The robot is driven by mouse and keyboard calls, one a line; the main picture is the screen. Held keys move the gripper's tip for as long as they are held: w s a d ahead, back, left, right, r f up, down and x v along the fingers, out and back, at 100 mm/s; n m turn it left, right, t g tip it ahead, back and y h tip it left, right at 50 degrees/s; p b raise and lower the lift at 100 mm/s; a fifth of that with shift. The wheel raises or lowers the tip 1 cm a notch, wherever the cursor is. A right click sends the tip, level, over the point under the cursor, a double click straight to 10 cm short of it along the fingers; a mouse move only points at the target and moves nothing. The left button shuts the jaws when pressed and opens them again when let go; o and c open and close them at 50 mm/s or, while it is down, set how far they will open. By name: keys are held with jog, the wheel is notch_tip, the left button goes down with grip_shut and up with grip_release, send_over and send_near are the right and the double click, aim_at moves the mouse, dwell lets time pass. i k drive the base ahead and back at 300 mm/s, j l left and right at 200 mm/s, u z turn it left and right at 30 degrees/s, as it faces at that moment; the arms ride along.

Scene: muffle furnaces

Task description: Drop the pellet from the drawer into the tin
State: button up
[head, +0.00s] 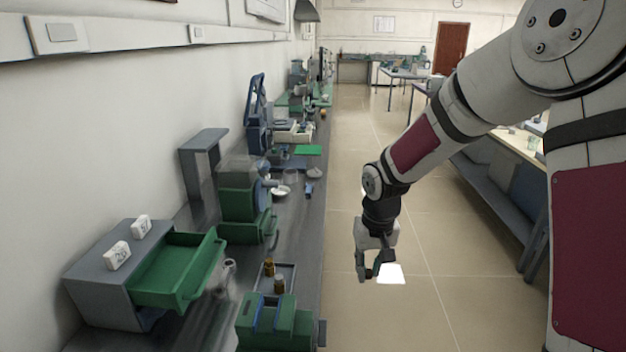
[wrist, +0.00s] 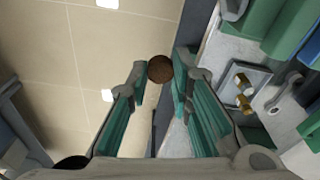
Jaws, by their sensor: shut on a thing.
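My gripper (head: 370,273) hangs over the floor just right of the bench edge in the head view. In the wrist view my gripper (wrist: 160,75) is shut on a small dark brown round pellet (wrist: 160,68), held between the fingertips. The pellet cannot be made out in the head view. The green drawer (head: 178,272) stands pulled open from a grey cabinet (head: 100,275) at the lower left; it looks empty. I cannot tell for sure which thing is the tin; a pale shallow round dish (head: 281,191) lies farther back on the bench.
A grey tray (head: 289,268) with small brown bottles (head: 279,285) lies near the bench's right edge. A green device (head: 270,325) is in front, another green machine (head: 238,205) behind. The tiled floor right of the bench is clear.

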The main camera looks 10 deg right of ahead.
aim_at(288, 181)
jog(key=i+z, duration=0.2)
jog(key=z, duration=0.25)
jog(key=i+z, duration=0.2)
jog(key=z, duration=0.3)
jog(key=i+j, duration=0.1)
jog(key=i, duration=0.4)
jog(key=i+j, duration=0.15)
jog(key=i, duration=0.4)
jog(key=i+j, duration=0.1)
jog(key=i, duration=0.4)
jog(key=i+u, duration=0.1)
jog(key=i, duration=0.7)
jog(key=i+l, duration=0.15)
jog(key=i, duration=0.6)
jog(key=i+u, duration=0.15)
jog(key=u, duration=2.7)
